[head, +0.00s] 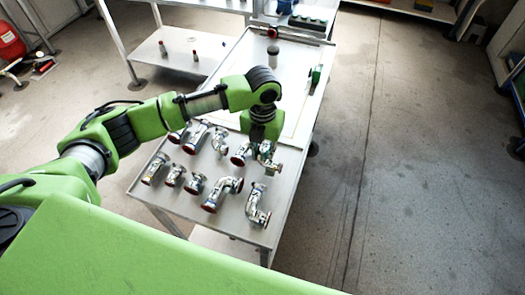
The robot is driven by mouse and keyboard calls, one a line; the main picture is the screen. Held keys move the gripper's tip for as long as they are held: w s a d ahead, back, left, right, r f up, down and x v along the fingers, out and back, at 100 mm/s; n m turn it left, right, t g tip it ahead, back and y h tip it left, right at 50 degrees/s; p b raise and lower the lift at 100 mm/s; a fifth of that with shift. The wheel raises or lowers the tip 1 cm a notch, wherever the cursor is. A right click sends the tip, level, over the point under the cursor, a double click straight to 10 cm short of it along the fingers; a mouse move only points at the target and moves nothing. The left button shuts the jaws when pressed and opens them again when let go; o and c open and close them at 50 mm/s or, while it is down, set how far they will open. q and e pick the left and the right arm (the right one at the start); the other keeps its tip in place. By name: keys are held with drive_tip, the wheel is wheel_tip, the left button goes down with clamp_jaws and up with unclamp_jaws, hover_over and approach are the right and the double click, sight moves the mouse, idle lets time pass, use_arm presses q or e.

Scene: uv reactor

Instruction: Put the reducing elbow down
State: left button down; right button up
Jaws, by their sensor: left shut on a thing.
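My left gripper (264,141) points down over the right side of the table (185,215). It is shut on a shiny metal pipe fitting, which I take to be the reducing elbow (268,158). The fingers and wrist hide the top of the fitting. I cannot tell whether the fitting touches the table top. Another metal fitting (240,154) lies close on its left. My right gripper is not in view.
Several shiny pipe fittings lie on the table around the gripper, among them a bent one (222,194) and another elbow (257,205) at the front. A white panel (250,75) lies behind. The floor at right is clear.

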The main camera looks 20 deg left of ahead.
sight(263, 151)
use_arm(q)
drive_tip(key=shift+f, duration=0.3)
drive_tip(key=shift+f, duration=0.1)
drive_tip(key=shift+f, duration=0.4)
drive_tip(key=c, duration=1.8)
unclamp_jaws()
drive_tip(key=shift+r, duration=0.45)
wheel_tip(263, 151, up, 11)
drive_tip(key=shift+f+b, duration=0.1)
drive_tip(key=shift+b, duration=1.15)
drive_tip(key=shift+r, duration=0.7)
